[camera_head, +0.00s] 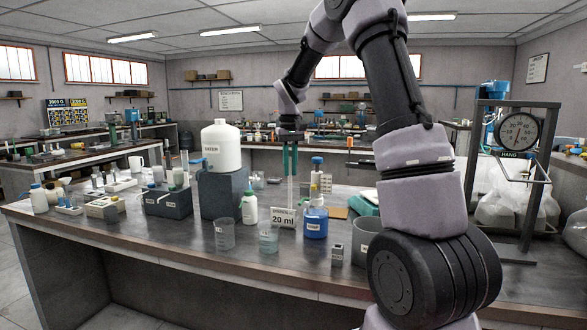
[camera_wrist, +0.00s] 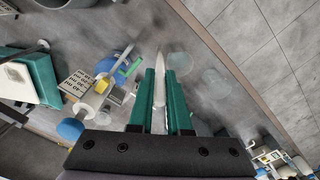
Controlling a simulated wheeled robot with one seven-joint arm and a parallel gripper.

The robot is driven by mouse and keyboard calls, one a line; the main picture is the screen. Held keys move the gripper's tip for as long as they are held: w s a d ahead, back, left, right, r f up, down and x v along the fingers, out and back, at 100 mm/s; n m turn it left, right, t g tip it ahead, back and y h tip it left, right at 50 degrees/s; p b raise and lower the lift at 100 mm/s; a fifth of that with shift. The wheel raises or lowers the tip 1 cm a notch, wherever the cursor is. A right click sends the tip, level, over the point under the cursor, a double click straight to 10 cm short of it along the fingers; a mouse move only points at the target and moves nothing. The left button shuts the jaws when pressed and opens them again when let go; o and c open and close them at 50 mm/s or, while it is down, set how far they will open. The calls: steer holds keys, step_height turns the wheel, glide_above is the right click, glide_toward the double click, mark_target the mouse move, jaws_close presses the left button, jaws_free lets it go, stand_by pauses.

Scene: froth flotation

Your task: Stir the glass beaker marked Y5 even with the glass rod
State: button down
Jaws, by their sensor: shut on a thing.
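My gripper (camera_head: 290,172) is raised above the bench, its green fingers pointing down. In the wrist view my gripper (camera_wrist: 159,74) is shut on a pale, see-through glass rod (camera_wrist: 160,62). The rod (camera_head: 291,190) hangs below the fingers in the head view. Two glass beakers stand near the front of the bench: a left beaker (camera_head: 225,235) and a right beaker (camera_head: 268,241) with a faint greenish tint. Both carry small labels too blurred to read, so I cannot tell which is Y5. The rod appears apart from both.
A "20 ml" sign (camera_head: 283,218), a blue-bodied jar (camera_head: 315,224) and a green-topped bottle (camera_head: 249,207) stand close behind the beakers. A large white water container (camera_head: 215,148) rests on a dark block. A small grey box (camera_head: 337,254) stands at right. The front bench strip is clear.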

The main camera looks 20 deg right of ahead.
steer(key=s+d, duration=1)
steer(key=d, duration=0.2)
steer(key=shift+d+r, duration=0.15)
steer(key=shift+d, duration=0.15)
